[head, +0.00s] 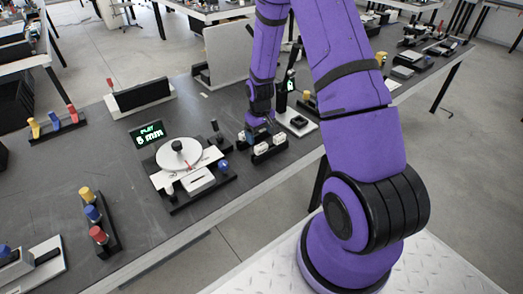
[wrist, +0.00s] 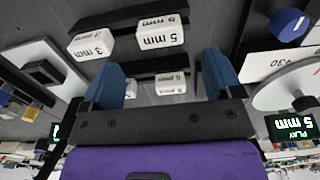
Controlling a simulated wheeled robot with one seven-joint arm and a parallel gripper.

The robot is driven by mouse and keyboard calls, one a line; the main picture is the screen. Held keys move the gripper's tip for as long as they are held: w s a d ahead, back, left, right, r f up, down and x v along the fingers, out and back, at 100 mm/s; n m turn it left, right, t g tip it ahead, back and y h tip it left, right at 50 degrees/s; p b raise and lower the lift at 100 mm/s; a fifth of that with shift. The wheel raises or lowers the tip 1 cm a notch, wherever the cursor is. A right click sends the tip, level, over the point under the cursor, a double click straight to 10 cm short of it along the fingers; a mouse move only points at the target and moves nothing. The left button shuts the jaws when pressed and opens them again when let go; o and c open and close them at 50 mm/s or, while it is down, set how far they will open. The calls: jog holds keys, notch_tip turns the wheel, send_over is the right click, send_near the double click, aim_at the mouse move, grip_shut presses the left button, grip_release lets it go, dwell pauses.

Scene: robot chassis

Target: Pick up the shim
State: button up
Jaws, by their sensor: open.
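The shims are white blocks with printed thicknesses. In the wrist view, a block marked 3 mm (wrist: 91,44) and one marked 5 mm (wrist: 160,34) sit side by side at the top, in a black holder. Behind them a smaller-looking block (wrist: 171,83) shows between my fingers, its print hard to read; another (wrist: 131,88) is partly hidden by the left finger. My gripper (wrist: 163,72) is open and empty, its two blue fingers apart. In the head view, my gripper (head: 259,127) is just above white blocks (head: 262,148) in the holder. A display (head: 148,134) reads PLAY 5 mm.
A round white dial (head: 179,153) on a base stands left of the holder, with a blue knob (head: 223,165) near it. A white plate with a black block (head: 298,121) is to the right. A rack with coloured pegs (head: 93,215) stands at front left. The table's front edge is close.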

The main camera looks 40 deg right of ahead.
aim_at(261, 145)
jog(key=shift+s+f, duration=0.15)
jog(key=shift+f, duration=1.4)
jog(key=shift+s+f, duration=0.1)
jog(key=shift+f, duration=1.4)
jog(key=shift+c, duration=0.4)
jog(key=c, duration=0.9)
